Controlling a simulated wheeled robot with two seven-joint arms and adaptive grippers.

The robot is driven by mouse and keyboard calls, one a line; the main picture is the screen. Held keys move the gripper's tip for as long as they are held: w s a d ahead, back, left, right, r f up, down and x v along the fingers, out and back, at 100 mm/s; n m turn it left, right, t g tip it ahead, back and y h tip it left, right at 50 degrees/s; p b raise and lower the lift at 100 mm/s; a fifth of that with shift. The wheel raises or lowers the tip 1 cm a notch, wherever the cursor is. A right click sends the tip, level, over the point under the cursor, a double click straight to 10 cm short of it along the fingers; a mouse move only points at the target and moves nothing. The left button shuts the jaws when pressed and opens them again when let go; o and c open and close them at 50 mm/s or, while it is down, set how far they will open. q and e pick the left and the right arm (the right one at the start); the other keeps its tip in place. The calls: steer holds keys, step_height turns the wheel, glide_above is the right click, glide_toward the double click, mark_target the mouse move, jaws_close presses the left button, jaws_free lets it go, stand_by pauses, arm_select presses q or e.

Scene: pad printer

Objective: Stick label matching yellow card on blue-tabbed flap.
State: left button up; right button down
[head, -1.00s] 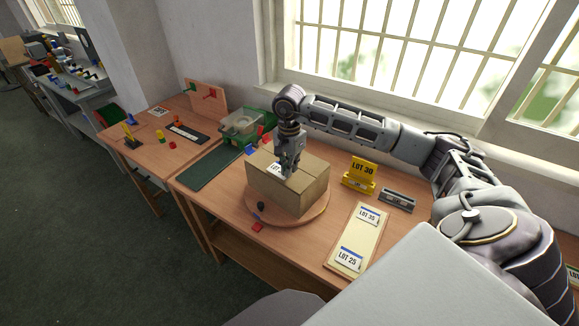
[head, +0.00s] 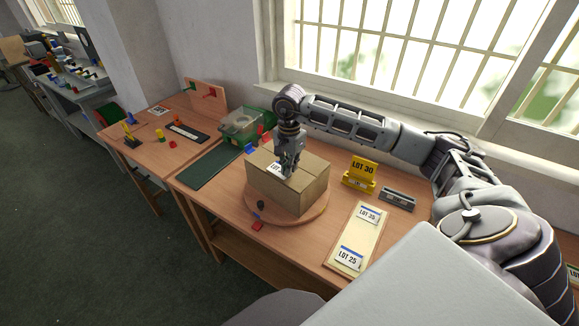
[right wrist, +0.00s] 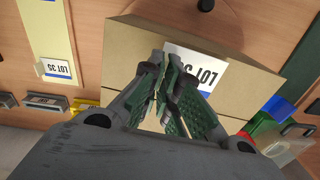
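The yellow card (head: 362,170) reads LOT 30 and stands in a yellow holder on the table. A brown box (head: 300,190) sits on a round wooden turntable (head: 318,217). My right gripper (head: 287,172) points down over the box's top, with its fingers closed together at a white label (head: 274,168). My left gripper is out of view.
A label board (head: 352,239) at front right carries LOT 35 (head: 368,214) and LOT 25 (head: 348,257) labels. A grey block (head: 397,200) stands right of the card. A black knob (head: 260,204) and red piece (head: 257,226) are at the turntable's front. A green mat (head: 210,168) lies left.

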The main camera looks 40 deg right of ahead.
steer(key=shift+f+b, duration=0.4)
steer(key=shift+f, duration=0.1)
stand_by(0.6)
steer(key=c, duration=1.6)
jaws_free()
steer(key=shift+o, duration=0.2)
steer(key=shift+r, duration=0.1)
steer(key=shift+r+p, duration=1.45)
steer(key=shift+r, duration=1.5)
